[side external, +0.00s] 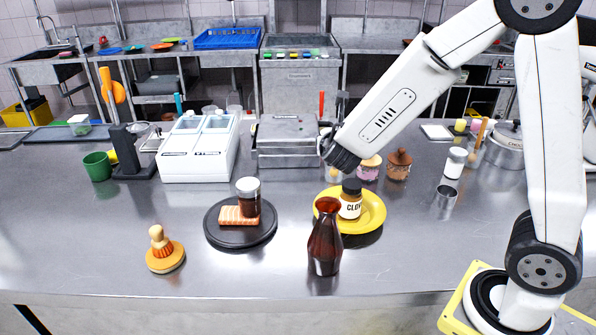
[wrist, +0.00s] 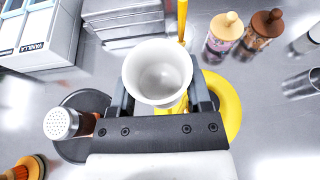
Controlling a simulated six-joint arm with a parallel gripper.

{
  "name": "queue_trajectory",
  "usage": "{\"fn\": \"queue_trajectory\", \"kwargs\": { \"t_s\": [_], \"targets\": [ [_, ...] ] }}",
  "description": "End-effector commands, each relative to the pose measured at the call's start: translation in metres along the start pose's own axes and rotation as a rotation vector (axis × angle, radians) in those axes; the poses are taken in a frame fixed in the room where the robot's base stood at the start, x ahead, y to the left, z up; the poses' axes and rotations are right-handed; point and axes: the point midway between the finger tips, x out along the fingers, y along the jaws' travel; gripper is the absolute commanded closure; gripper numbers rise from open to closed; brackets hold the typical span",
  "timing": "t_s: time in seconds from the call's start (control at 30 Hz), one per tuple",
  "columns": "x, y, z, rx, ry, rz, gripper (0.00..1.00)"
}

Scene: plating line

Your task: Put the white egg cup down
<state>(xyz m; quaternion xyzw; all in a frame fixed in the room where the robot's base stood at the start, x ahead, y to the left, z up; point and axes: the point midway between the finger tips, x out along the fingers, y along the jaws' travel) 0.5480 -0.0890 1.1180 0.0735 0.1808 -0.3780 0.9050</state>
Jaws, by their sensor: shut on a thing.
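The white egg cup (wrist: 158,72) shows in the wrist view, its round open mouth facing the camera. My gripper (wrist: 160,92) is shut on it, with one dark finger on each side. The cup hides part of the yellow plate (wrist: 228,100) below it. In the side view the dark end of my arm is above and behind the yellow plate (side external: 375,213). I cannot make out the cup clearly there. How high it is held is hard to tell.
A brown bottle labelled CLOV (side external: 350,203) stands on the yellow plate, with a dark red vase (side external: 325,240) in front. A black plate (side external: 226,236) holds a shaker (side external: 248,194) and a salmon-coloured block (side external: 236,215). Lidded jars (side external: 398,165) stand behind.

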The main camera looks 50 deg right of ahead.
Motion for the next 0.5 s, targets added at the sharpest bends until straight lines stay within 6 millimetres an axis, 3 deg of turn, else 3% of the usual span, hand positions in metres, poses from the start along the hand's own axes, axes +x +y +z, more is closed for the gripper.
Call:
{"fn": "queue_trajectory", "kwargs": {
  "t_s": [0.3, 0.5],
  "targets": [
    [0.014, -0.001, -0.033, -0.002, 0.002, -0.004, 0.96],
    [0.019, -0.001, -0.044, 0.0, 0.0, -0.002, 0.96]
  ]
}}
